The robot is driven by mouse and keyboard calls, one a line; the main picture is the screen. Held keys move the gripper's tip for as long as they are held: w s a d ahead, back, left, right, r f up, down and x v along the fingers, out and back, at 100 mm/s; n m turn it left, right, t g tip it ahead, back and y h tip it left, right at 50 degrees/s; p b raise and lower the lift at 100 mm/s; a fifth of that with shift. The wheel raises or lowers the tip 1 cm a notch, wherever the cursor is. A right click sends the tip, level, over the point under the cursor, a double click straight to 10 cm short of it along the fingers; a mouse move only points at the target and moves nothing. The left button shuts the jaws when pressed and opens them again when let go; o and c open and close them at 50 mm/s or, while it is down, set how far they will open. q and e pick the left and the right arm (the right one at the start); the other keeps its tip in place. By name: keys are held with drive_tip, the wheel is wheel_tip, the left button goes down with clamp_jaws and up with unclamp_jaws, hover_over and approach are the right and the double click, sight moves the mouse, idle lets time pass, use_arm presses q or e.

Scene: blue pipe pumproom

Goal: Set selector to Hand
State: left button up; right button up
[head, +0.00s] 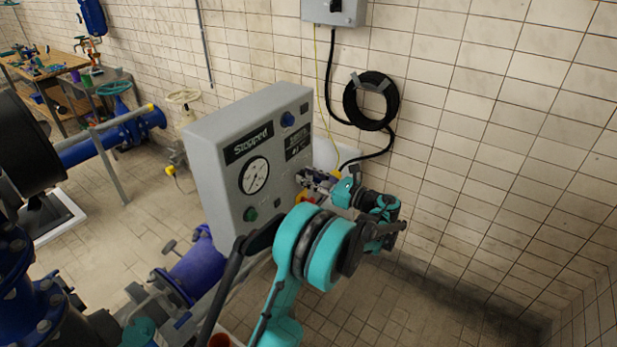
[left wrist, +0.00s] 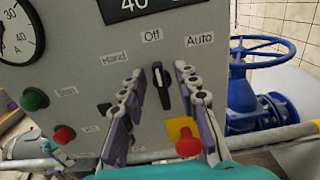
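The selector (left wrist: 160,86) is a black knob on the grey control panel (left wrist: 75,95) in the left wrist view. It stands about upright, its upper end towards the "Off" label (left wrist: 152,36), between the "Hand" label (left wrist: 114,58) and the "Auto" label (left wrist: 200,40). My left gripper (left wrist: 158,78) is open, one finger on each side of the knob, with visible gaps. In the head view my left gripper (head: 316,180) is at the panel's lower right front and hides the selector. My right gripper is not in view.
Left of the selector are a green button (left wrist: 34,99) and a red button (left wrist: 63,135). A red button on a yellow plate (left wrist: 188,142) sits close below the right finger. A blue handwheel valve (left wrist: 245,85) stands to the right. The head view shows a wall-hung cable coil (head: 351,104).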

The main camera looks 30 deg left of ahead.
use_arm(q)
drive_tip(key=shift+a, duration=0.1)
clamp_jaws()
drive_tip(key=shift+n, duration=0.3)
drive_tip(key=n+b, duration=0.1)
drive_tip(key=n, duration=0.1)
drive_tip(key=n+b, duration=0.1)
drive_tip(key=n, duration=0.2)
drive_tip(key=s+n+b, duration=0.1)
drive_tip(key=n, duration=0.1)
drive_tip(key=shift+f+b, duration=0.25)
drive_tip(key=shift+b, duration=0.1)
drive_tip(key=shift+s+n, duration=0.1)
drive_tip(key=shift+n, duration=0.4)
